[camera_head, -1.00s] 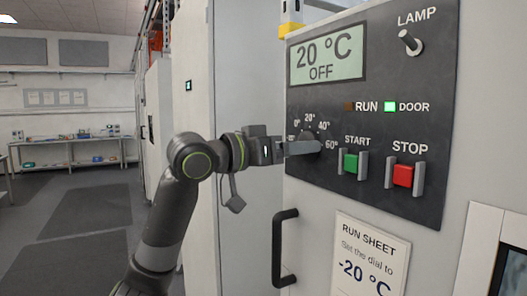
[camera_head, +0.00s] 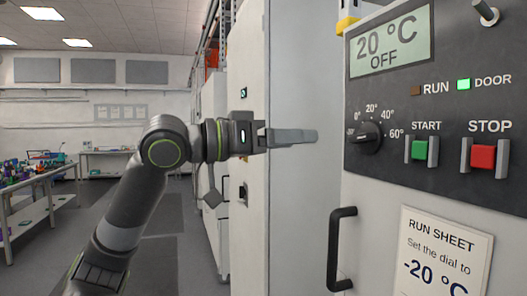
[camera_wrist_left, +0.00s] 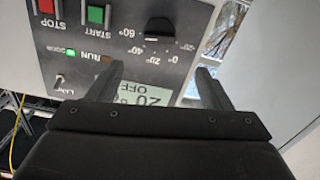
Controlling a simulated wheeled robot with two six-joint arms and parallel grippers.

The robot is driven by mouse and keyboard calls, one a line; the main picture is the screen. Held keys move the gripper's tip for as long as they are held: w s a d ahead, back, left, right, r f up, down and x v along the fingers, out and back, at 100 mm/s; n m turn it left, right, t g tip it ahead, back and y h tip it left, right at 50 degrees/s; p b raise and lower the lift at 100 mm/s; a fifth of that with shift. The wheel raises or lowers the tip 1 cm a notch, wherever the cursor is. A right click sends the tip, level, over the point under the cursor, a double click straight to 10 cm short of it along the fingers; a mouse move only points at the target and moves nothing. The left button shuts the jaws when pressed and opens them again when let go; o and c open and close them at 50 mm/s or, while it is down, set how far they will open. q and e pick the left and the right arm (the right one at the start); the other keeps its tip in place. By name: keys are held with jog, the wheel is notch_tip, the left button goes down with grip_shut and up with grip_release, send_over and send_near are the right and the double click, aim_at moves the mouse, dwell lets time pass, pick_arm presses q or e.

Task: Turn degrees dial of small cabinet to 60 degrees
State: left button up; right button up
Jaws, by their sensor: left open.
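The black degrees dial (camera_head: 368,137) is on the dark panel of the small cabinet, with marks from 0° to 60° around it and a partly unreadable mark at its left. I cannot tell which mark its pointer faces. The display (camera_head: 391,47) reads 20 °C, OFF. My left gripper (camera_head: 309,136) is empty, left of the dial and apart from it in the head view. In the left wrist view, its two fingers (camera_wrist_left: 155,76) are spread open, and the dial (camera_wrist_left: 160,27) shows upside down beyond them. My right gripper is not in view.
START (camera_head: 422,149) and STOP (camera_head: 483,156) buttons sit between guards right of the dial. A lamp switch (camera_head: 486,12) is above. A door handle (camera_head: 341,248) stands out below. A run sheet (camera_head: 444,258) says to set the dial to -20 °C. The green DOOR light (camera_head: 464,84) is lit.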

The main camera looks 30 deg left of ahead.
pick_arm(q)
jog(key=b+v, duration=0.2)
jog(key=v, duration=0.2)
jog(key=shift+a, duration=0.1)
dwell(0.6)
